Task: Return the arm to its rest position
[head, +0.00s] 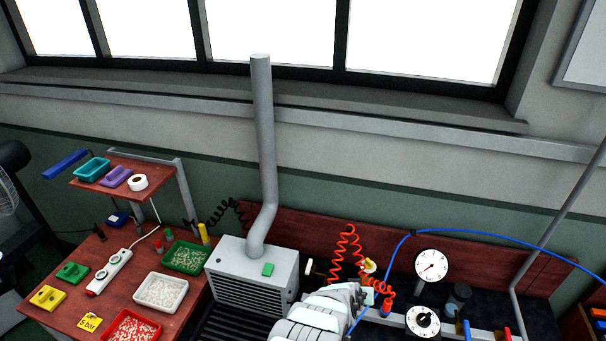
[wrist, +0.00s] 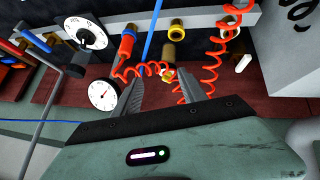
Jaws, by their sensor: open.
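My gripper (wrist: 161,76) shows in the wrist view with its two grey fingers apart and nothing between them. Behind the fingers are red coiled hoses (wrist: 208,70) and brass fittings (wrist: 176,32); I cannot tell whether the fingers touch any of them. In the head view my white arm reaches in from the bottom edge, right of the grey box, and its end is near the red coiled hose (head: 344,250). The gripper fingers are not clear in that view.
A grey box (head: 252,285) with a tall pipe (head: 263,140) stands left of my arm. Gauges (head: 431,265) and a blue hose (head: 500,237) are to the right. A red bench at left holds white (head: 160,292), green (head: 186,257) and red (head: 133,327) trays. The space before the windows is open.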

